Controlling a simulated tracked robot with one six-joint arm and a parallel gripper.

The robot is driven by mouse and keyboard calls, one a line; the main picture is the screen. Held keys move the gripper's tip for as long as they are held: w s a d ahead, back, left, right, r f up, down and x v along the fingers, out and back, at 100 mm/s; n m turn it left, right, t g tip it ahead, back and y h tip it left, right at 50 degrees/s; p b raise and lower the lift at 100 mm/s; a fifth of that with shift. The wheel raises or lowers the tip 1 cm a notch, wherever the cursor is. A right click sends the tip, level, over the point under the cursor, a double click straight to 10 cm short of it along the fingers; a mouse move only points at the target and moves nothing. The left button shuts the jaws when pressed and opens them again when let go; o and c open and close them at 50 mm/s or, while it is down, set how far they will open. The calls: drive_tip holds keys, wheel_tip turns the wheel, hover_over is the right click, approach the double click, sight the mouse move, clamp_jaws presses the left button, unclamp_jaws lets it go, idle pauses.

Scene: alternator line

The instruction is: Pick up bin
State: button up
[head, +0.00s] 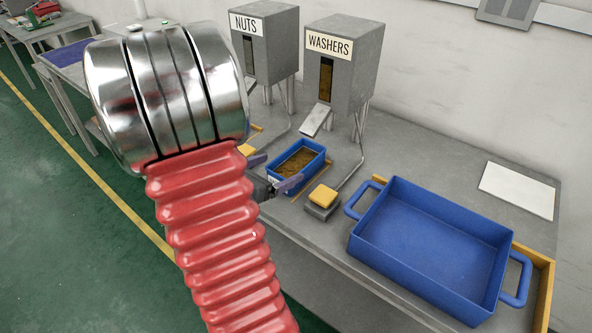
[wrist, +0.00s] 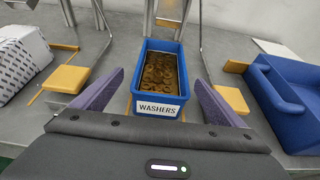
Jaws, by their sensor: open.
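A small blue bin (head: 315,152) labelled WASHERS sits on the grey bench below the washers dispenser. It holds many brown-gold washers. In the wrist view the bin (wrist: 159,105) is straight ahead, its label facing me. My gripper (head: 275,174) is open at the near side of the bin. In the wrist view the purple fingers (wrist: 158,92) stand to the left and right of the bin, with gaps between them and its walls. Part of my gripper is hidden behind my red arm in the head view.
The washers dispenser (head: 341,68) and nuts dispenser (head: 265,44) stand behind. A yellow-topped button box (head: 323,196) is right of the bin. A large empty blue tray (head: 424,292) with handles lies further right. A white patterned box (wrist: 20,62) is at left. A white sheet (head: 517,190) lies behind the tray.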

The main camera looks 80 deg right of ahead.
sight(296, 173)
drive_tip(key=shift+x, duration=2.2)
drive_tip(key=shift+s, duration=0.1)
drive_tip(key=shift+x, duration=2.6)
drive_tip(key=shift+a+f, duration=0.1)
drive_tip(key=c, duration=1.7)
